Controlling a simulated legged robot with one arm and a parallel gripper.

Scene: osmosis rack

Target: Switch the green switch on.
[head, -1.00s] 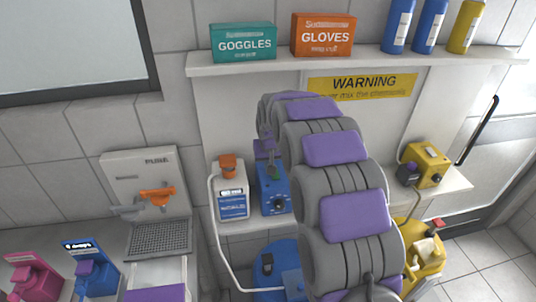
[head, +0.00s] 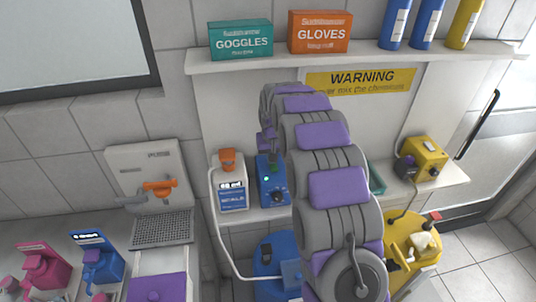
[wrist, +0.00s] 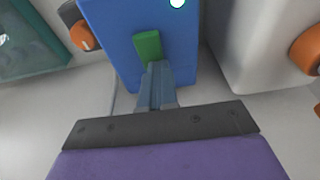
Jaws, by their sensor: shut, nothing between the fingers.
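The green switch (wrist: 147,46) is on the front of a blue box in the wrist view. My gripper (wrist: 156,72) is shut and empty, its fingertips at the end of the switch nearest to it; I cannot tell whether they touch. A round lamp (wrist: 178,3) on the box glows pale green at the top edge. In the head view the blue box (head: 266,192) stands on the shelf behind my arm, with its lamp (head: 266,179) lit and a dark knob below. My gripper is mostly hidden there by my arm.
A white bottle-like unit with an orange top (head: 231,185) stands close left of the blue box. A yellow box (head: 424,158) stands further right on the lower shelf (head: 455,180). The upper shelf (head: 365,60) with goggles and gloves boxes runs above.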

